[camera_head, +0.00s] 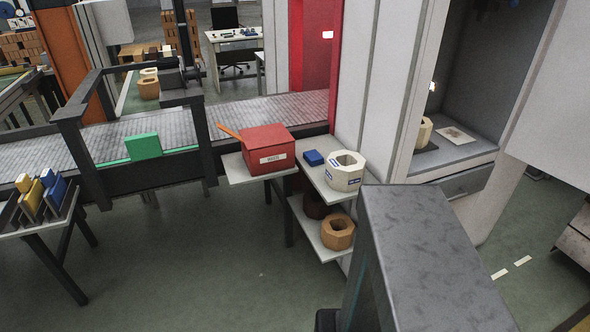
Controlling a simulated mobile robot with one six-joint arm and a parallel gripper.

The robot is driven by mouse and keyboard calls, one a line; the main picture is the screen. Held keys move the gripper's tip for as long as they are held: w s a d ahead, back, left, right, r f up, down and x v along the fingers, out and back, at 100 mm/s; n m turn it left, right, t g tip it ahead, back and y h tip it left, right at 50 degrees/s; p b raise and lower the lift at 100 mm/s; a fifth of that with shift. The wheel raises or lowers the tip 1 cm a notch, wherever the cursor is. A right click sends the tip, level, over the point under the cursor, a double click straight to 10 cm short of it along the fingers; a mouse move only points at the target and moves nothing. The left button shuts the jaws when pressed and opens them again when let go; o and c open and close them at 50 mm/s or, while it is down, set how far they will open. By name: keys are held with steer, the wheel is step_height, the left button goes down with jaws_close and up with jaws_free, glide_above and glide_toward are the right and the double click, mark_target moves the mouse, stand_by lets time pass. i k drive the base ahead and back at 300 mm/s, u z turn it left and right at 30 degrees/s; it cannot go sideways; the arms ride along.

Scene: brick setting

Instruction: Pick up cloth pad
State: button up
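I cannot tell for sure which thing is the cloth pad. A small blue pad-like block (313,158) lies flat on the upper white shelf (318,178), just left of a white octagonal ring (345,170). A thin pale sheet with a brownish patch (457,135) lies flat inside the open grey cabinet (470,152), right of a cream ring (423,132). Nothing covers either one. My gripper is not in view, so its state and hold are hidden.
A red box (267,148) with an orange handle stands left of the blue block. Below, a lower shelf (317,236) holds an orange-brown ring (338,232) and a dark red round object. Open floor (190,270) lies in front.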

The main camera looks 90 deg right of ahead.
mark_target(312, 157)
steer(key=u, duration=0.5)
steer(key=k, duration=1.5)
steer(key=z, duration=1.55)
